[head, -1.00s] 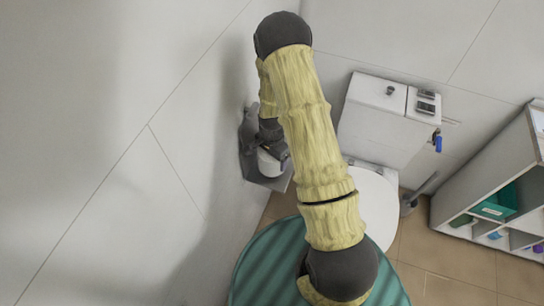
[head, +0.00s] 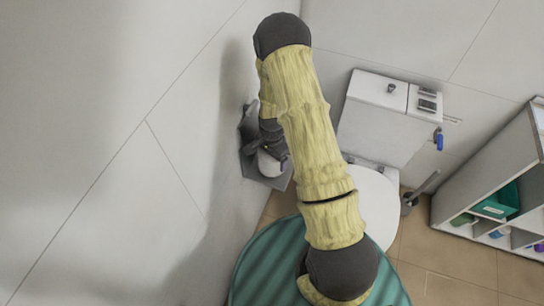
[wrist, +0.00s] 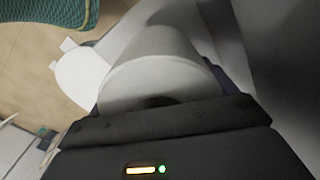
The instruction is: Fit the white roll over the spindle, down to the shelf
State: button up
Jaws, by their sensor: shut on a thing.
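The white roll (head: 269,166) is in my gripper (head: 262,150), close to the left wall. In the wrist view the roll (wrist: 155,65) is large, with its dark centre hole partly showing above the black gripper body. My gripper is shut on it. A grey shelf (head: 278,183) on the wall shows around and below the roll in the head view. The spindle is hidden, so I cannot tell whether the roll is around it or how far the roll is from the shelf.
The wall (head: 190,150) rises directly left of the gripper. A white toilet (head: 374,198) with its cistern (head: 375,115) stands to the right, with a brush (head: 420,190) beside it. A white shelf unit (head: 497,160) is at the far right. Tiled floor (head: 440,275) is open between.

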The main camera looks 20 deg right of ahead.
jog(key=shift+f+b, duration=0.45)
jog(key=shift+f, duration=0.3)
jog(key=o, duration=0.9)
